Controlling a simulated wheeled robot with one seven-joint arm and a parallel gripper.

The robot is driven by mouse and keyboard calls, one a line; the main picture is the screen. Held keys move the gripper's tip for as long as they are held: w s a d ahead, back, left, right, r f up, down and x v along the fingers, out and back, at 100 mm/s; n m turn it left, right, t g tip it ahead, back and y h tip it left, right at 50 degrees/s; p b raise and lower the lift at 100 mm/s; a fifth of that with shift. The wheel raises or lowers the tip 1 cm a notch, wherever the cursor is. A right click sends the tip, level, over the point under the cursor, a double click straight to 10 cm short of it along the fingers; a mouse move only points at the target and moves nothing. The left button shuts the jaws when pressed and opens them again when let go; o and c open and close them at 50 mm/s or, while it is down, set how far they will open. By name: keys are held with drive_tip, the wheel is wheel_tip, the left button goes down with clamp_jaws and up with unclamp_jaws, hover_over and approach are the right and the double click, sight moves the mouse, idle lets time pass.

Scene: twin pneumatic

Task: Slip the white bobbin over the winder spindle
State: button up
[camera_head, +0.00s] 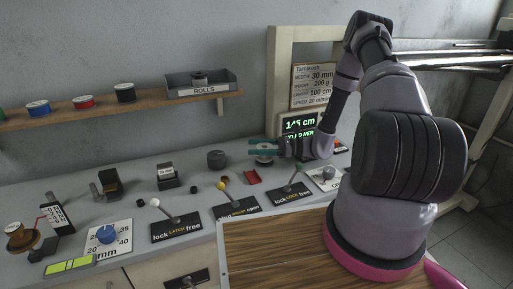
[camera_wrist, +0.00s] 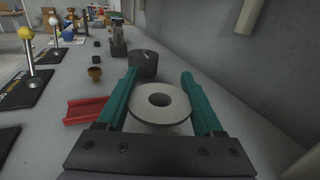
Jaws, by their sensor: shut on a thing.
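The white bobbin (camera_wrist: 147,112), a round flanged piece with a centre hole, sits between the two teal fingers of my gripper (camera_wrist: 159,78) in the wrist view. My gripper is shut on it, with the hole facing up. In the head view my gripper (camera_head: 251,146) is over the back of the grey bench, and the bobbin (camera_head: 263,160) shows partly below the fingers. I cannot make out with certainty which part is the winder spindle; a device with a copper-brown spool (camera_head: 15,229) stands at the far left.
A dark round knob (camera_head: 217,159) stands left of my gripper, with a red channel piece (camera_head: 252,177) in front. Levers on black plates line the bench front, including a yellow-knobbed one (camera_head: 221,186). A shelf (camera_head: 120,108) with spools hangs on the wall behind.

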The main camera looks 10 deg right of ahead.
drive_tip(key=shift+s+f, duration=0.15)
drive_tip(key=shift+f, duration=0.25)
drive_tip(key=shift+r, duration=0.4)
drive_tip(key=shift+w+r, duration=0.2)
drive_tip(key=shift+r, duration=1.2)
drive_tip(key=shift+f, duration=1.35)
drive_tip(key=shift+s+f, duration=0.15)
drive_tip(key=shift+f, duration=0.15)
